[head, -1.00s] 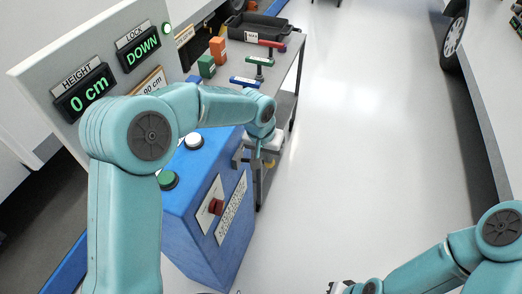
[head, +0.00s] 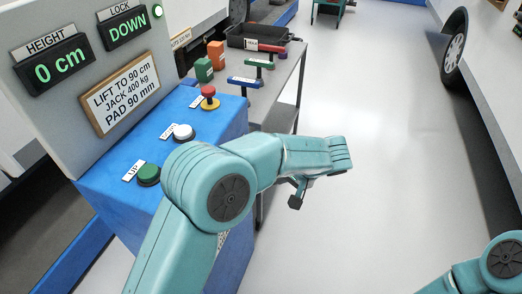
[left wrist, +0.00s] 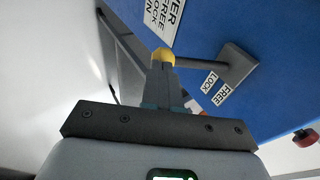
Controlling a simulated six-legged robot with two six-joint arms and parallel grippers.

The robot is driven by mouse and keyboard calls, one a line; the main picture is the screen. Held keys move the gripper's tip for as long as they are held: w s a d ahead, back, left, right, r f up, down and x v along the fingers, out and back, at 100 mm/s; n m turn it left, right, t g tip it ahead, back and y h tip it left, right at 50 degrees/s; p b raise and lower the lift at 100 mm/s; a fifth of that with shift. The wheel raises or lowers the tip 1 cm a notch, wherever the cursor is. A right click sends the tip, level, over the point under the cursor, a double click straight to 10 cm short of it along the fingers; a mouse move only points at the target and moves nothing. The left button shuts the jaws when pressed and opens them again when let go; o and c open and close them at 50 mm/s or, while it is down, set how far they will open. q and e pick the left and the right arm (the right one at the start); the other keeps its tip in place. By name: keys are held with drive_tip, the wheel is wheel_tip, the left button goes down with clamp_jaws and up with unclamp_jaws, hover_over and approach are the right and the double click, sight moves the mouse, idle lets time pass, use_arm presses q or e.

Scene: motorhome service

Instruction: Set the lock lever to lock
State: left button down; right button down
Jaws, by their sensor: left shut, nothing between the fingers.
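The lock lever (left wrist: 205,64) shows in the left wrist view on the blue cabinet face. It has a dark pivot plate (left wrist: 237,66), a thin rod reaching left and a yellow knob (left wrist: 162,56). Small FREE and LOCK labels (left wrist: 227,92) sit beside the plate. My left gripper (left wrist: 163,75) is shut and empty, its fingertips right at the yellow knob; I cannot tell whether they touch it. In the head view my left arm hides the lever and most of that gripper. My right gripper is out of view; only its arm shows at the lower right.
The blue cabinet (head: 108,190) carries green (head: 148,174), white (head: 183,132) and red (head: 209,98) buttons. The panel's lock display (head: 127,27) reads DOWN and the height display (head: 55,65) reads 0 cm. A tool cart (head: 275,106) stands behind. The floor to the right is clear.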

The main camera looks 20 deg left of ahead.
use_arm(q)
drive_tip(key=shift+f+b, duration=0.3)
drive_tip(key=shift+f, duration=0.05)
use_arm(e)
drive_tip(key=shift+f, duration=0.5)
use_arm(q)
drive_tip(key=shift+s+a+f, duration=0.1)
drive_tip(key=shift+f, duration=0.05)
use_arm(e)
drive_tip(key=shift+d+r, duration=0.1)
